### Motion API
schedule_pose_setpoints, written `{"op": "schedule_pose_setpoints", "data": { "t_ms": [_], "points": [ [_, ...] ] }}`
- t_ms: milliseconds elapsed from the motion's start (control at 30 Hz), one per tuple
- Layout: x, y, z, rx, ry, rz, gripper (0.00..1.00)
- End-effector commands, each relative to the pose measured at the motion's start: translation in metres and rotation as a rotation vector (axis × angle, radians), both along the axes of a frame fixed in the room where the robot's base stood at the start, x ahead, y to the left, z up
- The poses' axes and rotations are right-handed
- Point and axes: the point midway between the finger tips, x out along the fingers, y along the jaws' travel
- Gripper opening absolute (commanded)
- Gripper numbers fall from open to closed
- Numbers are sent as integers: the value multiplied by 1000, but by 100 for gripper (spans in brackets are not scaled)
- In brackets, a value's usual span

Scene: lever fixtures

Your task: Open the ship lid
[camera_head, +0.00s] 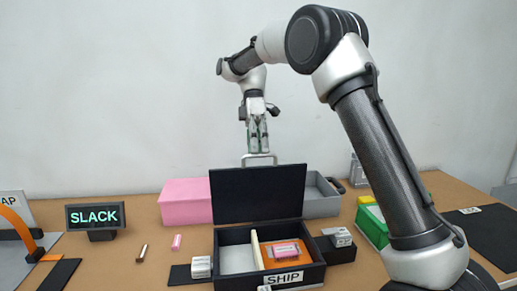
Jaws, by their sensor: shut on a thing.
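The ship box (233,237) is a black box with a white "SHIP" label on its front. Its black lid (258,194) stands raised, about upright, at the back of the box. A light metal handle (259,157) sits on the lid's top edge. My gripper (258,150) points down over the lid and is shut on this handle. Inside the box are a pale divider (257,250) and a pink-and-white item (285,251) on an orange piece. The hinge is hidden from this view.
A pink box (186,201) stands behind left and a grey bin (322,197) behind right. A "SLACK" sign (95,217) stands at left. A green box (372,226) is at right, partly behind my arm. Small white boxes (201,266) flank the ship box.

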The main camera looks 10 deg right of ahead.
Motion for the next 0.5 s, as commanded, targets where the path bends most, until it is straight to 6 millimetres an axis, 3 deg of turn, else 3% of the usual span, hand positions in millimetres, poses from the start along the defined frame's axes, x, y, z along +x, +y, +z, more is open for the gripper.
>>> {"op": "schedule_pose_setpoints", "data": {
  "t_ms": [33, 433, 467, 500],
  "points": [
    [4, -3, -13, -8, 10, -5, 0],
    [4, -3, -13, -9, 16, -7, 0],
    [4, -3, -13, -9, 16, -7, 35],
    [4, -3, -13, -9, 16, -7, 35]
  ]
}}
